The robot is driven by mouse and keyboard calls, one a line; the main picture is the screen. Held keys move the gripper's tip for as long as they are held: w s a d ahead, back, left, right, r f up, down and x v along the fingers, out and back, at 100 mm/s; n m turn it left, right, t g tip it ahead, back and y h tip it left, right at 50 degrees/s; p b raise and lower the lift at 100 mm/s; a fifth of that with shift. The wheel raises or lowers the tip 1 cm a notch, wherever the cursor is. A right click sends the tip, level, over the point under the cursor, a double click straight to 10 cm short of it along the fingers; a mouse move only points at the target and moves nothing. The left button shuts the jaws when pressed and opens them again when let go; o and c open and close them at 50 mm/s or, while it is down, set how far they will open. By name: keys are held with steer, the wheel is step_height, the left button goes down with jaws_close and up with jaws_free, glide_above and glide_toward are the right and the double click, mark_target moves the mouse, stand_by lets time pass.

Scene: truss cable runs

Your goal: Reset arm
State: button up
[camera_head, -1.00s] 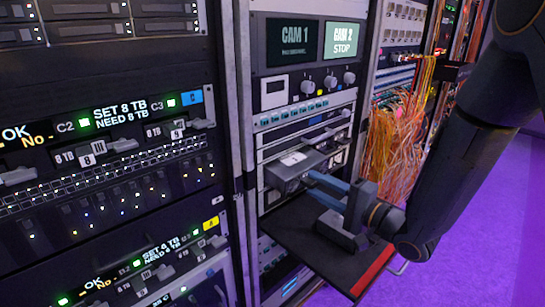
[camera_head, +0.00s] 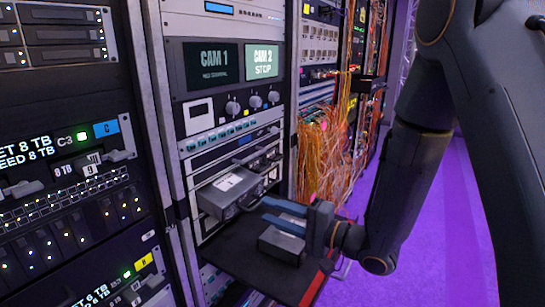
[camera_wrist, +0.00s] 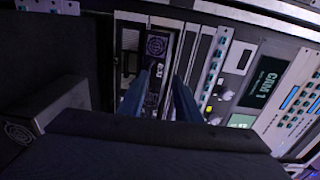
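My gripper (camera_head: 292,217) is in the middle of the head view, its two blue fingers pointing left toward the rack. In the wrist view the fingers (camera_wrist: 158,98) stand apart with nothing held between them. A grey module with a white label (camera_head: 228,190) and a front handle sticks out of the rack, just left of the fingertips. A small gap seems to lie between them. My gripper is above a dark pull-out shelf (camera_head: 235,258) with a red front edge.
Orange cables (camera_head: 322,150) hang behind my arm to the right. Another rack with drive bays (camera_head: 70,190) stands at the left. Purple floor (camera_head: 440,225) is open at the right.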

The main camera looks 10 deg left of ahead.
steer(key=w+d+f+n+t+h+p, duration=0.1)
steer(key=w+d+f+h, duration=0.1)
steer(key=d+h, duration=0.6)
steer(key=w+d+f+n+t+h+p, duration=0.1)
steer(key=w+d+f+h, duration=0.3)
steer(key=d, duration=0.7)
steer(key=s+d+r+g+h, duration=0.1)
steer(key=s+d+g+h, duration=0.3)
steer(key=s+d, duration=0.5)
steer(key=s+r+n+g+p, duration=0.1)
steer(key=s+g, duration=0.4)
steer(key=s, duration=1)
steer(key=shift+s+d+r+n, duration=0.2)
steer(key=shift+d+r+n, duration=0.15)
steer(key=shift+r+n, duration=0.3)
